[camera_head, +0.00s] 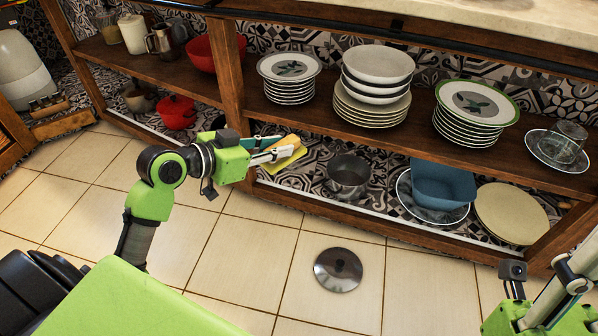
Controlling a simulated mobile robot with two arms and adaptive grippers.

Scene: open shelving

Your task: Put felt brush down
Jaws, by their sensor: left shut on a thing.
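My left gripper (279,148) reaches from the left to the front of the lower shelf, just right of the wooden post. It is shut on a small tan-yellow thing (291,141), which seems to be the felt brush; the fingers hide part of it. A flat yellow piece (286,161) shows just below the fingers, at the lower shelf's left end; I cannot tell whether it touches the brush. My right gripper (572,276) is at the lower right, partly cut off by the frame, and its fingertips do not show clearly.
The lower shelf holds a dark pot (348,176), a blue bin (440,184) on a plate, and beige plates (511,212). Stacked plates (289,69) and bowls (377,65) stand on the shelf above. A round metal lid (338,270) lies on the tiled floor.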

